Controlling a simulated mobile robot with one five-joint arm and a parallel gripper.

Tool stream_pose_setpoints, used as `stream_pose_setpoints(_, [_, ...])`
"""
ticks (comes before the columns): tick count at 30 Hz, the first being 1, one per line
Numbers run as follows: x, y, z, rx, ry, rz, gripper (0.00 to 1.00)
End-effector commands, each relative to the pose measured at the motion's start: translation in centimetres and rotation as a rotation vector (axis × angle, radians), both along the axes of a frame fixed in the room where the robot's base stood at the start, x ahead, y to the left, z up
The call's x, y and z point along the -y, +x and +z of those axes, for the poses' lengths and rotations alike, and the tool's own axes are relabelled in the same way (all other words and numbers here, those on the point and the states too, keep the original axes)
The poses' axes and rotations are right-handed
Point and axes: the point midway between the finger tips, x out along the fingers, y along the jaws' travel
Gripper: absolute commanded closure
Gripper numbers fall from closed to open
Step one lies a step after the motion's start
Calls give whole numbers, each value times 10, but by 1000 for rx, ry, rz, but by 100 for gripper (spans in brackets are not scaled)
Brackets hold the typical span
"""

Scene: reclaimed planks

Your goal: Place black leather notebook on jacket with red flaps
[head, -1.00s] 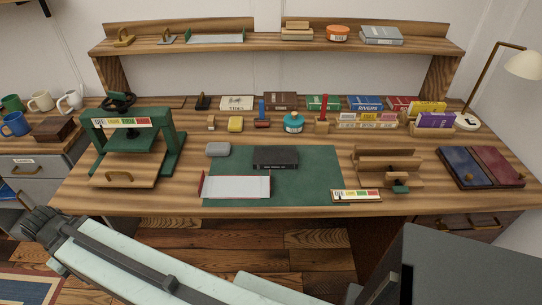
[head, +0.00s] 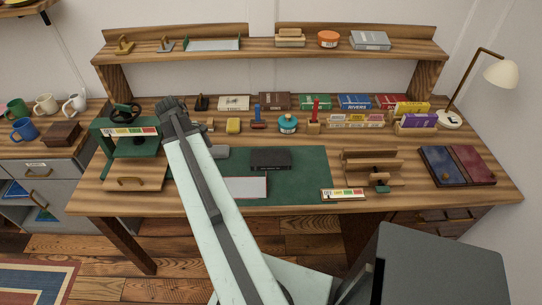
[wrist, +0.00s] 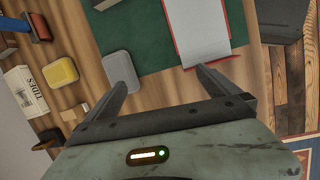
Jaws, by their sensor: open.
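The black leather notebook (head: 271,159) lies flat on the green mat (head: 305,185), behind and right of the jacket. The jacket with red flaps (head: 250,187) lies open on the mat's front left part. My arm hides its left part in the head view. Its white sheet and red edges also show in the wrist view (wrist: 196,30). My gripper (wrist: 163,72) is open and empty above the desk, its fingers spread. In the head view my gripper (head: 171,107) is left of the mat, away from the notebook.
A green press (head: 122,145) stands at the left. Books and small tools line the back. The mat around the notebook is clear.

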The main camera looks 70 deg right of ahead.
Motion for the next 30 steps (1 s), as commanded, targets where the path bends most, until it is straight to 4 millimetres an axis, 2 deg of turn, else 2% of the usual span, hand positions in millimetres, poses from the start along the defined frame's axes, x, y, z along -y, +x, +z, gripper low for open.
stream_pose_setpoints(1, [38,-38,6,-40,7,2,0])
stream_pose_setpoints(3, [74,-85,11,-93,25,28,0])
stream_pose_setpoints(6, [105,-136,15,-145,51,57,0])
stream_pose_setpoints(9, [119,-164,17,-173,68,74,0])
stream_pose_setpoints(14, [122,-173,16,-183,75,83,0])
stream_pose_setpoints(21, [125,-181,-10,-181,75,81,0])
stream_pose_setpoints(26, [125,-183,-11,-181,75,81,0])
stream_pose_setpoints(30, [125,-191,-31,-181,74,80,0])
